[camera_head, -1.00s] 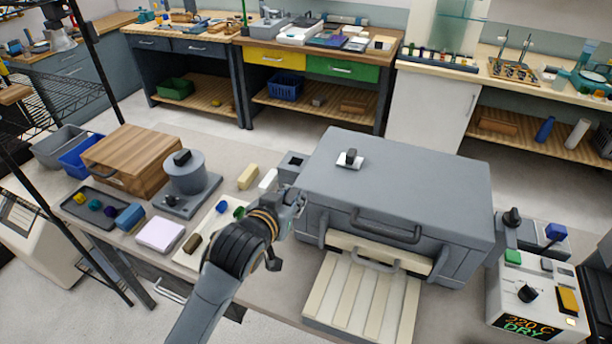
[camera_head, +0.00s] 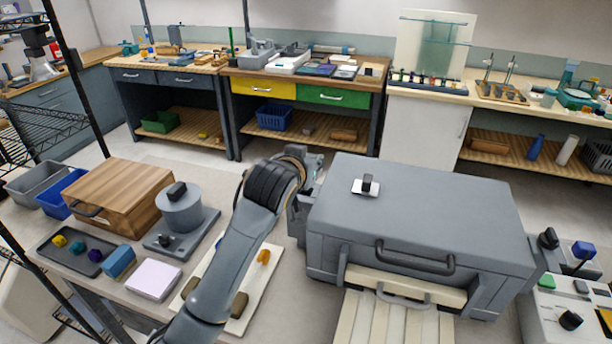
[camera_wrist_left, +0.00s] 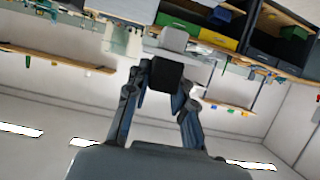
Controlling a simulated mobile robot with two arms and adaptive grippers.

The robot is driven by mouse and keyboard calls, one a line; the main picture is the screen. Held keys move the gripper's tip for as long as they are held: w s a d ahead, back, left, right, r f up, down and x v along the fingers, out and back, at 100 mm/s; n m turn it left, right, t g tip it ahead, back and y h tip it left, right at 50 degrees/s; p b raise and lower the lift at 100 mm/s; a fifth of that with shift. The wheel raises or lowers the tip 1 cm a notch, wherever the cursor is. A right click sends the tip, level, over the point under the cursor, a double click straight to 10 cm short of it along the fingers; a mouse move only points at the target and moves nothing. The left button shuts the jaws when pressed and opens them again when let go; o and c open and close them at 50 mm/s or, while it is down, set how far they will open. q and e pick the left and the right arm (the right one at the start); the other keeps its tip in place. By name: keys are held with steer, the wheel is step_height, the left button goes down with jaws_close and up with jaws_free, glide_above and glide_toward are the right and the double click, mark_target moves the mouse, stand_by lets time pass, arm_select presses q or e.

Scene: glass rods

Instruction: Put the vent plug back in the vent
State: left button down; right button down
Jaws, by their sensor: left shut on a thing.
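The grey kiln-like box (camera_head: 430,205) stands on the bench with a front handle. On its top is a small white plate with a black knob (camera_head: 367,182); I cannot tell whether this covers a vent. My left gripper (camera_head: 312,165) is at the upper left corner of the box, and its fingers are largely hidden by the arm in the head view. In the left wrist view the gripper (camera_wrist_left: 163,78) is shut on a dark block (camera_wrist_left: 167,75), held between the fingertips. I cannot tell whether the block is the vent plug. My right gripper is not in view.
A wooden box (camera_head: 125,198), a grey round-topped device (camera_head: 180,210), a dark tray (camera_head: 78,268) and a white pad (camera_head: 153,280) stand at the left. A control unit (camera_head: 565,310) stands at the right. The kiln top is clear around the knob.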

arm_select(q)
steer(key=w+f, duration=0.2)
steer(key=f, duration=0.1)
steer(key=w+f+p, duration=0.1)
steer(key=w+f, duration=0.1)
steer(key=shift+a+f, duration=0.1)
steer(key=shift+a, duration=0.3)
step_height(320, 180, down, 2)
steer(key=shift+f+p, duration=0.15)
steer(key=shift+p, duration=0.55)
steer(key=shift+f, duration=0.4)
steer(key=shift+f, duration=0.15)
steer(key=c, duration=1.4)
jaws_free()
